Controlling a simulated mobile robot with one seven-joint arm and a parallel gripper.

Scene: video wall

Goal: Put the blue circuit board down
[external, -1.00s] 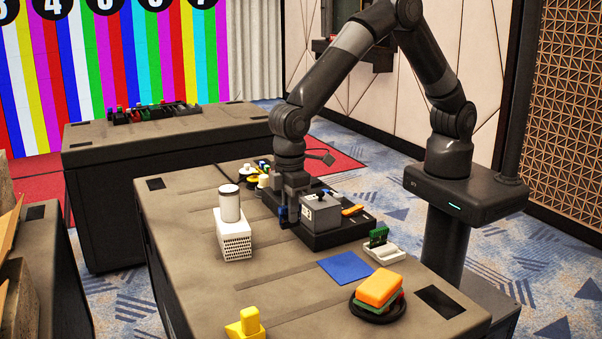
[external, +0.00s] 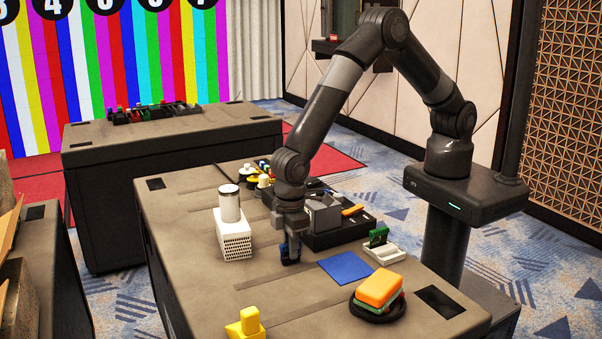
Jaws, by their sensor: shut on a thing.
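My gripper (external: 290,258) points down over the middle of the near table (external: 200,291), between the white perforated box and the blue mat. It is shut on the blue circuit board (external: 289,247), a small upright piece mostly hidden by the fingers. The board is at or just above the table top; I cannot tell if it touches. A flat blue square mat (external: 345,267) lies to the right of my gripper, apart from it.
A white box with a canister (external: 233,234) stands left of my gripper. A black tray (external: 340,233) with a grey block is behind it. A green board in a white holder (external: 383,248), a sponge stack on a dark dish (external: 378,297) and a yellow block (external: 246,325) stand nearby.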

